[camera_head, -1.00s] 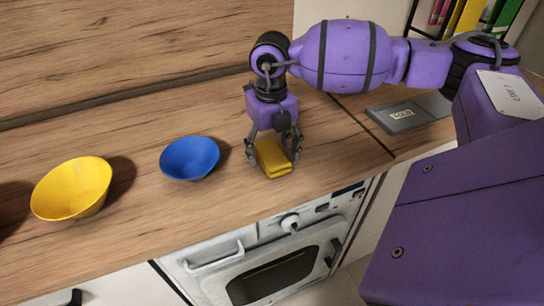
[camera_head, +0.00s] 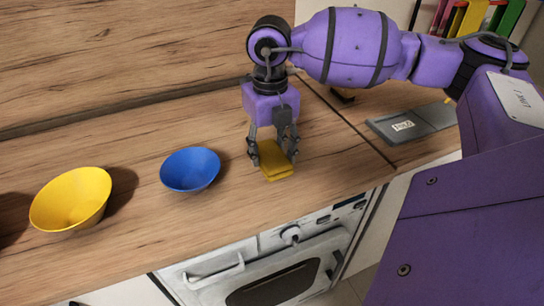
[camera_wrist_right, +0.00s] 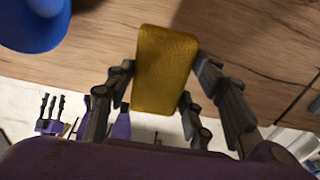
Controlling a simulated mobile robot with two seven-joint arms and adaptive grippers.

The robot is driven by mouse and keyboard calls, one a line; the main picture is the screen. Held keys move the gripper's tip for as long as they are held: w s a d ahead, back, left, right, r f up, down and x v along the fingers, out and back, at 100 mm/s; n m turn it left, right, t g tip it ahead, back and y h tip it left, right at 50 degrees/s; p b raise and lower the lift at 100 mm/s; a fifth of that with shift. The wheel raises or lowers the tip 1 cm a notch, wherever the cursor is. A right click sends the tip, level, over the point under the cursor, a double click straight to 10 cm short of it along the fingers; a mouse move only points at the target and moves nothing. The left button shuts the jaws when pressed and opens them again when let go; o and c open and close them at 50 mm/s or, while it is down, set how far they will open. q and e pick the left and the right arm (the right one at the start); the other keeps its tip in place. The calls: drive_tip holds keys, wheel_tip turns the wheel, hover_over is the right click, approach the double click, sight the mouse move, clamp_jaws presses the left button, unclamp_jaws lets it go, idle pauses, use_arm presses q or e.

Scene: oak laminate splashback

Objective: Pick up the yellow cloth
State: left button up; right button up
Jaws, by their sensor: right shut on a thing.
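The yellow cloth (camera_head: 276,160) is a small folded block between the fingers of my right gripper (camera_head: 273,155), over the wooden counter near its front edge. In the right wrist view the cloth (camera_wrist_right: 163,70) shows between the two fingers (camera_wrist_right: 160,95), and they are shut on it. I cannot tell for sure whether its underside still touches the counter. My left gripper does not show in the head view.
A blue bowl (camera_head: 190,168) stands left of the cloth, and a yellow bowl (camera_head: 71,198) further left. A grey labelled object (camera_head: 412,122) lies to the right past a dark counter seam. Books (camera_head: 478,17) stand at the back right. An oven (camera_head: 270,272) is below the counter.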

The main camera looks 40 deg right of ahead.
sight(267, 165)
drive_tip(key=s+a+r, duration=0.1)
drive_tip(key=a+r, duration=0.1)
drive_tip(key=s+a+r, duration=0.1)
drive_tip(key=r, duration=0.1)
drive_tip(key=shift+s, duration=0.3)
drive_tip(key=s+a+r, duration=0.3)
drive_tip(key=s+a, duration=0.2)
drive_tip(key=a, duration=0.1)
drive_tip(key=shift+s+r+b, duration=0.3)
drive_tip(key=shift+r, duration=0.05)
